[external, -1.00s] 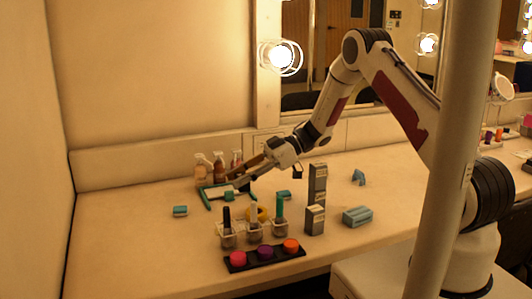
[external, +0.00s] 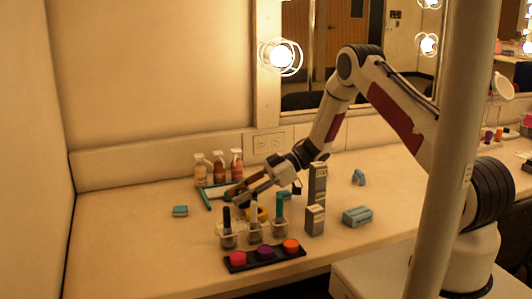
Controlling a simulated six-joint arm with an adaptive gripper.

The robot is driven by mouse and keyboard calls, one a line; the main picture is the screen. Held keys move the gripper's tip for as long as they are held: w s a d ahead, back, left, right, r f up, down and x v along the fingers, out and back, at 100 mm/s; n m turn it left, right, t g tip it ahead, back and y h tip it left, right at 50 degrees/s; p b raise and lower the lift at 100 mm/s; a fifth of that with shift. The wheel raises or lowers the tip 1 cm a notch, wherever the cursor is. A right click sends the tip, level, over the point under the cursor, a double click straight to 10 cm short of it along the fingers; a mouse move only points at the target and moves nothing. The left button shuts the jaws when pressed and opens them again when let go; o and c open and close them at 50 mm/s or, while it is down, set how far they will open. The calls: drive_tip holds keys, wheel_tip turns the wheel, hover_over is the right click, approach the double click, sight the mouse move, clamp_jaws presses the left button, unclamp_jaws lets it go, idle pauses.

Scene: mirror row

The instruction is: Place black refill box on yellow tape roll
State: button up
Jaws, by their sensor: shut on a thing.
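The yellow tape roll (external: 262,214) lies on the counter, partly hidden behind the clear cups. My gripper (external: 234,198) is low over the counter, to the left of and slightly behind the roll. It is shut on a small dark thing (external: 241,203), which looks like the black refill box. The held thing is small and partly hidden by the fingers, so its exact outline and its gap to the roll are unclear.
Clear cups (external: 254,235) with upright tools stand in front of the roll, behind a black tray (external: 265,260) of coloured pots. Grey boxes (external: 318,184) stand to the right. Three spray bottles (external: 219,168) and a teal-edged tray (external: 207,198) are behind left. The left counter is mostly clear.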

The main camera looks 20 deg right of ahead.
drive_tip(key=shift+f, duration=0.75)
drive_tip(key=shift+f, duration=0.15)
drive_tip(key=o, duration=0.9)
drive_tip(key=shift+r, duration=0.2)
drive_tip(key=shift+v, duration=6)
drive_tip(key=shift+f, duration=0.1)
drive_tip(key=shift+c, duration=0.9)
